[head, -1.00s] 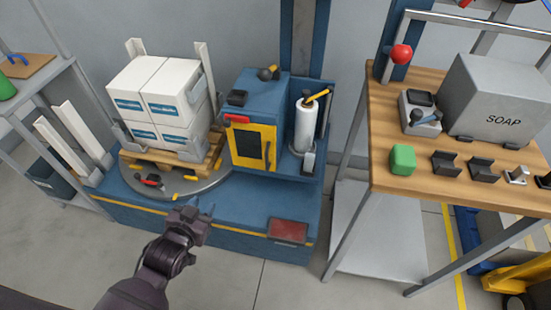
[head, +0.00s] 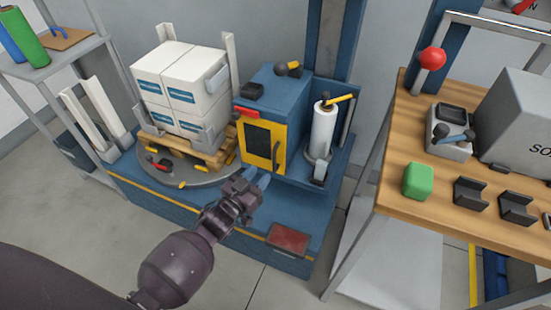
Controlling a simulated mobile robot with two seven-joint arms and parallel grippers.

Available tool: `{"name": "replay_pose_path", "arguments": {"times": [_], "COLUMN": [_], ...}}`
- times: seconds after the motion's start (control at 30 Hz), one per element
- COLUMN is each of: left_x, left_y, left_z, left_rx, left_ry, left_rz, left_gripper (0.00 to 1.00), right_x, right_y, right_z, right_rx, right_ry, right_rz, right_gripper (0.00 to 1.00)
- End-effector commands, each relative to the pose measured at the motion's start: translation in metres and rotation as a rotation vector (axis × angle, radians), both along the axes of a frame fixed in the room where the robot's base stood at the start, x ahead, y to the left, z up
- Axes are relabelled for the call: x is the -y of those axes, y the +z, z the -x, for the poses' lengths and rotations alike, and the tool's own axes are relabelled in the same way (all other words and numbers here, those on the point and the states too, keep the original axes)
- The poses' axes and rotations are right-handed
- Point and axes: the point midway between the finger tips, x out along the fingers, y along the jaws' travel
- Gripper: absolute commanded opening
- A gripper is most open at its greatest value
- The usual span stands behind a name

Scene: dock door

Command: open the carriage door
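The carriage door (head: 258,146) is a yellow-framed panel with a dark window, on the front of the blue carriage box (head: 278,92). It looks shut. Its dark curved handle (head: 276,152) stands upright on the door's right side. My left gripper (head: 259,180) is just below and in front of the door, near the lower end of the handle. Its fingers look apart with nothing between them, and I see no contact with the handle. My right gripper is out of view.
White boxes (head: 178,85) stand on a wooden pallet on the round turntable (head: 172,173), left of the door. A white film roll (head: 323,130) is right of it. A wooden workbench (head: 395,170) with a green block (head: 418,181) stands at the right.

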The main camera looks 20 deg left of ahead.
Motion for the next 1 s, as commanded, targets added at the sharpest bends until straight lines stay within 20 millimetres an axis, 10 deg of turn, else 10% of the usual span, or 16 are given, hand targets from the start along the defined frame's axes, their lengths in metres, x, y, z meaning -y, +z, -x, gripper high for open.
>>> {"name": "replay_pose_path", "arguments": {"times": [0.5, 1.0], "left_x": [0.016, 0.018], "left_y": [-0.003, -0.001], "left_z": [-0.069, -0.077], "left_rx": [-0.005, -0.003], "left_ry": [0.001, 0.001], "left_rz": [0.0, -0.001], "left_gripper": [0.36, 0.29], "right_x": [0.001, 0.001], "right_y": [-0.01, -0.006], "right_z": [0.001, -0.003], "right_rx": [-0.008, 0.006], "right_ry": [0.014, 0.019], "right_rz": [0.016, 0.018], "right_gripper": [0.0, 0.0]}}
